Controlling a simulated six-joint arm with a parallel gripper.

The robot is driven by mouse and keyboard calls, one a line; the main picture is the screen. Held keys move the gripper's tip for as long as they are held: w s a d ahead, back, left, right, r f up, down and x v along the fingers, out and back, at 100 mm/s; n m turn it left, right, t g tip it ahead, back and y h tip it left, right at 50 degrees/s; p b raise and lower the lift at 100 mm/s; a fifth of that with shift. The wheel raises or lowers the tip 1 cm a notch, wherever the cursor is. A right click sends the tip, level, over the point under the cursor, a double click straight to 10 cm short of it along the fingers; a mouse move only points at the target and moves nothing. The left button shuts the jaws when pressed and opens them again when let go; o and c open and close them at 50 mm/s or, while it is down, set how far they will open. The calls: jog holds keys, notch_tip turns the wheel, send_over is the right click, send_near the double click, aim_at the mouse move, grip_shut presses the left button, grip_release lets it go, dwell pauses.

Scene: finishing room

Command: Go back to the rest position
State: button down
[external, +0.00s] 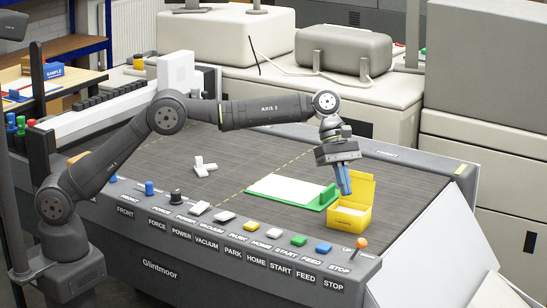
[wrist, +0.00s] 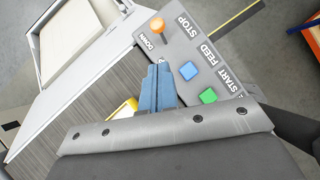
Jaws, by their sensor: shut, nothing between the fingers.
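My gripper (external: 346,191) points down at the right part of the grey table, its blue fingers together with nothing between them. In the external view the fingertips overlap the open yellow box (external: 365,187); I cannot tell how far above it they are. In the wrist view the closed blue fingers of my gripper (wrist: 158,72) reach toward the button panel, and a corner of the yellow box (wrist: 121,111) shows to their left, partly hidden by the gripper body. My arm is stretched out across the table from its base at the left.
A white sheet with a green edge piece (external: 325,197) lies left of the box. A white three-armed piece (external: 204,166) lies farther left. The front panel (external: 225,245) carries several buttons and an orange-knobbed lever (external: 361,243). Grey machines (external: 345,50) stand behind.

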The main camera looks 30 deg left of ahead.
jog(key=x, duration=0.8)
jog(key=shift+s+f, duration=0.3)
jog(key=shift+s, duration=0.15)
jog(key=shift+a+f+h, duration=1)
jog(key=shift+a+f, duration=0.15)
jog(key=shift+a, duration=0.15)
jog(key=shift+a+f+m+h, duration=0.3)
jog(key=shift+a+f+h, duration=0.25)
jog(key=shift+h, duration=0.4)
jog(key=shift+a+f+m+h, duration=0.3)
jog(key=shift+a+f+h, duration=0.25)
jog(key=shift+h, duration=0.4)
jog(key=a, duration=0.1)
jog(key=w+a, duration=0.2)
jog(key=a, duration=0.1)
jog(key=shift+a, duration=0.1)
jog(key=shift+w+a, duration=0.15)
jog(key=shift+a, duration=0.15)
